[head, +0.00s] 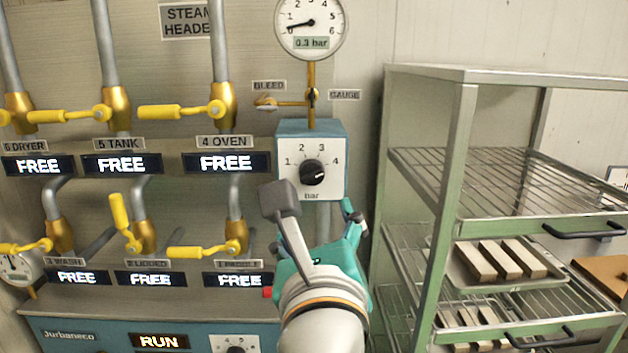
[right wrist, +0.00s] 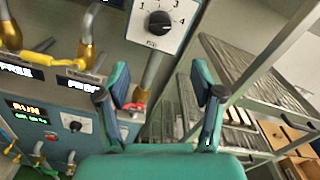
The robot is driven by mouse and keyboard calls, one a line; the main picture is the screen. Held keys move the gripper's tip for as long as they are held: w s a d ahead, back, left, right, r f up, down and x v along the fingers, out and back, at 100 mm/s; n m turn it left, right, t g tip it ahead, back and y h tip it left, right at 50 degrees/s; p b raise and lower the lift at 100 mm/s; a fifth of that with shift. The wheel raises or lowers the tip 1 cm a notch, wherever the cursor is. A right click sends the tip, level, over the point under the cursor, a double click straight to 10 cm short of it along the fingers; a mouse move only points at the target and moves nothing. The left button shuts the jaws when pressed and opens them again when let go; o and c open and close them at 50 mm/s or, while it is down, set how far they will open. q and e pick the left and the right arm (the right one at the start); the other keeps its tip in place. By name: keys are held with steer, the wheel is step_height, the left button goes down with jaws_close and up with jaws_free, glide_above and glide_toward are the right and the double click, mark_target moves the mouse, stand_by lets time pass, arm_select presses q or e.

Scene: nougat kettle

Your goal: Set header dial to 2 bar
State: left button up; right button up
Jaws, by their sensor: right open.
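The header dial (head: 312,172) is a black round knob on a white plate marked 1 to 4 and "bar", below the gauge. A light mark shows on the lower right part of the knob, but I cannot surely tell its setting. It also shows at the top of the right wrist view (right wrist: 160,23). The pressure gauge (head: 311,22) above reads 0.3 bar. My right gripper (head: 318,207) is open and empty, just below and in front of the dial plate, apart from the knob. Its two fingers are spread in the right wrist view (right wrist: 160,82). My left gripper is out of view.
Yellow-handled valves (head: 180,112) on pipes fill the left, with several "FREE" displays (head: 226,162). A green rack (head: 455,150) with wire shelves and trays of bars stands close on the right. A lower blue panel (head: 110,335) has a "RUN" display and another knob.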

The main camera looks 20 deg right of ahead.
mark_target(313, 181)
steer(key=p+x, duration=0.3)
steer(key=x, duration=1.1)
steer(key=shift+w, duration=0.1)
